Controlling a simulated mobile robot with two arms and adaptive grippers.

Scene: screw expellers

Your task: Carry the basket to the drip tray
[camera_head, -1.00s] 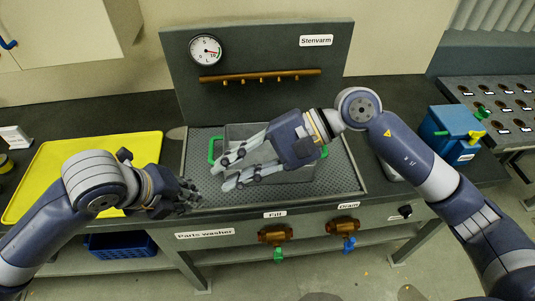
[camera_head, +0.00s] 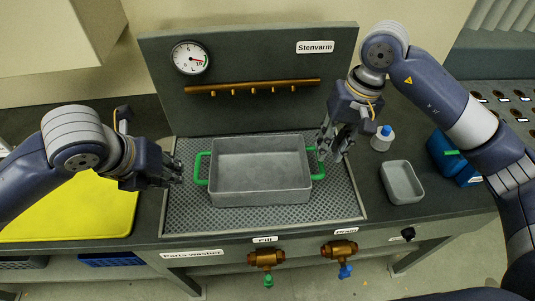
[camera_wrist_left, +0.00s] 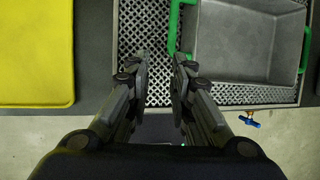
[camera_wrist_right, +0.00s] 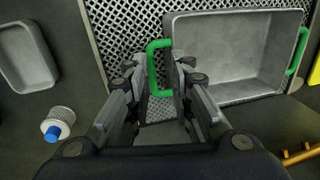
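The basket (camera_head: 262,168) is a grey, empty open-topped bin with a green handle at each end, standing level on the mesh of the parts washer. It also shows in the left wrist view (camera_wrist_left: 245,45) and the right wrist view (camera_wrist_right: 230,45). The yellow drip tray (camera_head: 70,208) lies to its left, partly hidden by my left arm. My left gripper (camera_head: 178,172) is open and empty just left of the left handle (camera_head: 199,168). My right gripper (camera_head: 332,150) is open above the right handle (camera_wrist_right: 152,68), which appears between its fingers in the right wrist view; contact cannot be told.
A blue box (camera_head: 452,160) is farther right. The gauge panel (camera_head: 250,70) rises behind. Valves (camera_head: 266,260) stick out below the front edge.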

